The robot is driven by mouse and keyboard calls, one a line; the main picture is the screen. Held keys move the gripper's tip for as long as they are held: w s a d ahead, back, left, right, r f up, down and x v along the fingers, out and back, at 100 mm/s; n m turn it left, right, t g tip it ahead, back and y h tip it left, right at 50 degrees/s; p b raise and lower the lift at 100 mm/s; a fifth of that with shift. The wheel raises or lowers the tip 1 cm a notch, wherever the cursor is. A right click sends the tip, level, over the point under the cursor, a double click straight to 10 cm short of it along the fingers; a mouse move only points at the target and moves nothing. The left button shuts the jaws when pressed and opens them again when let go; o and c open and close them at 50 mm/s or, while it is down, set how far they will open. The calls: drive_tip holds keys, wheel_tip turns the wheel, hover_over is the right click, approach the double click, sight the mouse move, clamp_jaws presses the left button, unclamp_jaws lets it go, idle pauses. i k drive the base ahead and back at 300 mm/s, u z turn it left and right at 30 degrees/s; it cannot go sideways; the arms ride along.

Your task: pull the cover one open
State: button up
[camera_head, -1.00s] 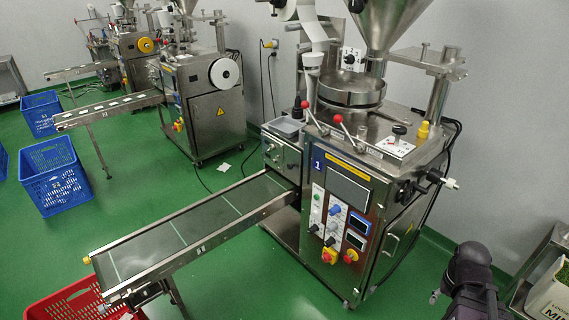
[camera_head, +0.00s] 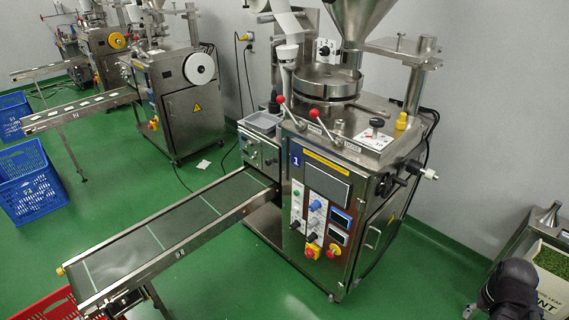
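The teabag packer marked 1 (camera_head: 325,215) stands in the middle right, a steel cabinet with a control panel on its front. No part is labelled as cover one. The steel side panel (camera_head: 375,238) on its right face looks closed. A clear guard around the machine's working parts cannot be made out. A dark rounded part of my arm (camera_head: 510,285) shows at the lower right corner. My gripper is not in view, so its state is hidden.
A conveyor (camera_head: 165,232) extends to the lower left over a red crate (camera_head: 48,306). Blue crates (camera_head: 30,180) and more packers (camera_head: 180,100) stand at left. A bin of green leaves (camera_head: 552,262) is at right. Green floor is free before the machine.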

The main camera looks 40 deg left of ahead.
sight(264, 155)
drive_tip(key=z, duration=0.6)
drive_tip(key=k, duration=1.05)
drive_tip(key=u, duration=1.15)
drive_tip(key=i, duration=0.7)
drive_tip(key=z, duration=0.15)
